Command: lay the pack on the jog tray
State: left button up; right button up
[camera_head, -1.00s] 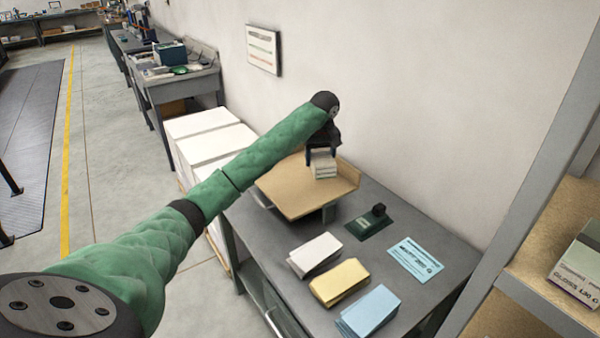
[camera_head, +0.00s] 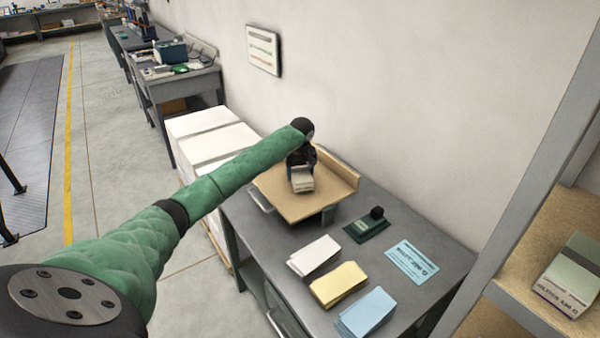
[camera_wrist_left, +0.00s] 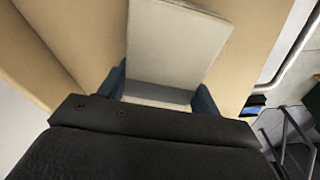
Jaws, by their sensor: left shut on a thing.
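The pack (camera_head: 302,184) is a small whitish block, held in my left gripper (camera_head: 301,172) over the tan jog tray (camera_head: 277,193). The jog tray is a tilted board with a raised edge, standing on the grey bench. In the left wrist view the pack (camera_wrist_left: 175,45) sits between the two blue fingers of my left gripper (camera_wrist_left: 160,92), with the tan tray surface (camera_wrist_left: 95,35) behind it. I cannot tell whether the pack touches the tray. My right gripper is not in view.
The grey bench (camera_head: 385,250) also holds a dark green stamp-like device (camera_head: 368,223), a blue printed card (camera_head: 412,259), and white (camera_head: 315,255), yellow (camera_head: 339,284) and blue (camera_head: 367,312) paper stacks. A shelf with a boxed pack (camera_head: 570,275) stands at the right. White stacks stand left of the bench.

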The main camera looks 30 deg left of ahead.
aim_at(301, 172)
pick_arm(q)
jog(key=shift+f, duration=0.3)
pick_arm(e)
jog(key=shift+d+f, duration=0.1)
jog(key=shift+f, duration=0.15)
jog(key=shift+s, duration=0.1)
pick_arm(q)
jog(key=o, duration=1.2)
jog(key=shift+f, duration=0.1)
jog(key=shift+o, duration=0.3)
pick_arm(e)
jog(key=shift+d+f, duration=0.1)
pick_arm(q)
jog(key=shift+r, duration=0.25)
notch_tip(301, 172, up, 12)
jog(key=s+d+b, duration=0.1)
jog(key=b, duration=0.2)
jog(key=shift+f, duration=0.2)
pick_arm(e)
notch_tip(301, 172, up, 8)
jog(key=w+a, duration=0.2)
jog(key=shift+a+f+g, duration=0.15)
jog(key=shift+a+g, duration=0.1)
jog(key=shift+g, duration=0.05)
